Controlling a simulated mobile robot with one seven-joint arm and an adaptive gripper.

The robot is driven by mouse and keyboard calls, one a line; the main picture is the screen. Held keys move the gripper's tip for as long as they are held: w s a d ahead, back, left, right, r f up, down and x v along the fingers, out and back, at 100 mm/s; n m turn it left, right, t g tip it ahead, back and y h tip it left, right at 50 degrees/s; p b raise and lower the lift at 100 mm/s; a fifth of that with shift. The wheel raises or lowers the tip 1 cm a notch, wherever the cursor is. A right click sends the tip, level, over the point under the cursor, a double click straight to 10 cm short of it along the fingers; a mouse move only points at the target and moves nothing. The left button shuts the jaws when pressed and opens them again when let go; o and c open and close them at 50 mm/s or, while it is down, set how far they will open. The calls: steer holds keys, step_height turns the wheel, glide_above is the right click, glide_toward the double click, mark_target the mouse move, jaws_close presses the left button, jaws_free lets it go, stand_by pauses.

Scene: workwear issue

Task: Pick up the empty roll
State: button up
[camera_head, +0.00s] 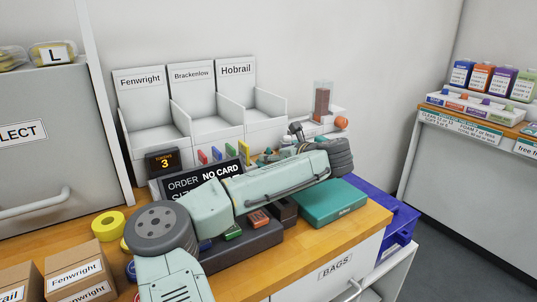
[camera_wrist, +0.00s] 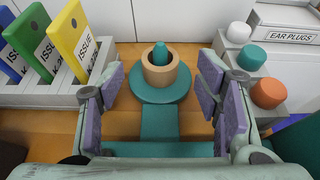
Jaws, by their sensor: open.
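The empty roll (camera_wrist: 160,80) is a short tan cardboard ring in the wrist view, standing around a teal peg (camera_wrist: 160,54). The peg rises from a round teal base (camera_wrist: 137,92) with a flat teal strip running toward me. My gripper (camera_wrist: 162,88) is open, with its purple-grey pads left and right of the strip. The roll lies ahead, in line with the gap between the fingers, and nothing is held. In the head view my arm crosses the counter, and I cannot make out the roll there.
Blue, green and yellow ISSUE cards (camera_wrist: 68,40) stand left of the gripper. A white EAR PLUGS holder (camera_wrist: 288,38) with coloured knobs is close on the right.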

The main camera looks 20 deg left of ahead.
steer(key=shift+x, duration=1.45)
steer(key=shift+c, duration=0.4)
steer(key=c, duration=0.8)
steer(key=shift+o, duration=0.2)
